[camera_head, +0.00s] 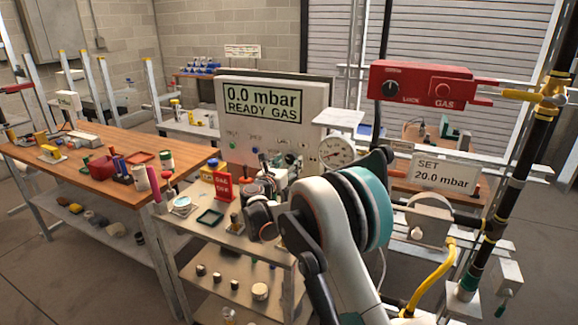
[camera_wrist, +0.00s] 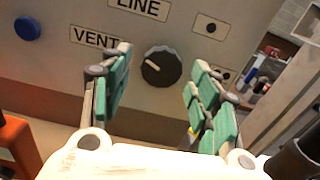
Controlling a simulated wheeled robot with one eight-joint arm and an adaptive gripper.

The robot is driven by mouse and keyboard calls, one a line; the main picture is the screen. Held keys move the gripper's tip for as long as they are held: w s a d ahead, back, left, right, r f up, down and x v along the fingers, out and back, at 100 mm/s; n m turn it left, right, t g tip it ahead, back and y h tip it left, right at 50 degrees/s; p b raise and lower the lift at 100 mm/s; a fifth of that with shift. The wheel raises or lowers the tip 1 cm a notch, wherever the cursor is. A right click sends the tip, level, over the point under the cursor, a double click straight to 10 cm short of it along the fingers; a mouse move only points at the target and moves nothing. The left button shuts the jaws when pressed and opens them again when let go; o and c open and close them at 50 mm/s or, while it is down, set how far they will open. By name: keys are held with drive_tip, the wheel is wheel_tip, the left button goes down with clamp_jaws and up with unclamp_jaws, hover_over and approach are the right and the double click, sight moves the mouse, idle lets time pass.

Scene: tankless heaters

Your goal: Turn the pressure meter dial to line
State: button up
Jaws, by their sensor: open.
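The pressure meter dial (camera_wrist: 161,66) is a round black knob with a white mark, on the meter's grey front panel (camera_wrist: 55,70) in the wrist view. The mark points left, toward the VENT label (camera_wrist: 95,37). The LINE label (camera_wrist: 140,5) is above the dial. My gripper (camera_wrist: 160,74) is open, with one green-padded finger to each side of the dial. I see a gap on both sides and cannot tell the depth between fingertips and panel. In the head view the pressure meter (camera_head: 309,101) reads 0.0 mbar, READY GAS; my arm partly covers its lower front.
A blue button (camera_wrist: 27,28) is left of the dial. A red GAS box (camera_head: 420,84) and a round gauge (camera_head: 336,152) are near the meter in the head view. A wooden table (camera_head: 125,190) is at left.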

drive_tip(key=shift+w+d, duration=0.15)
drive_tip(key=shift+w, duration=0.25)
drive_tip(key=c, duration=1.1)
drive_tip(key=shift+o, duration=0.2)
drive_tip(key=m, duration=0.4)
drive_tip(key=shift+m, duration=2.4)
